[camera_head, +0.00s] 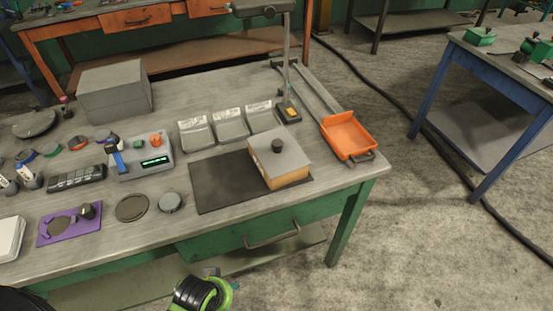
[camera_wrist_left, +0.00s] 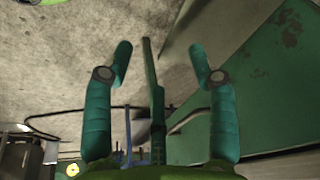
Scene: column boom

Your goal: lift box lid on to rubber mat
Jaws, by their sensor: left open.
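The box (camera_head: 286,181) has orange-brown wooden sides and stands at the right end of the dark rubber mat (camera_head: 222,189) in the head view. The left part of the mat is bare. My left gripper (camera_wrist_left: 160,52) is open and empty in the left wrist view, with two teal fingers spread apart, facing the floor and a green bench panel. Neither box nor lid shows in that view. A black and green part of my arm shows low in the head view, in front of the bench. My right gripper is not in view.
An orange tray (camera_head: 349,134) stands right of the box. Three grey bins (camera_head: 231,126) and a lamp-like stand (camera_head: 287,70) are behind it. A round grey tin (camera_head: 170,202) and a dark disc (camera_head: 132,208) lie left of the mat. A drawer handle (camera_head: 272,236) projects from the bench front.

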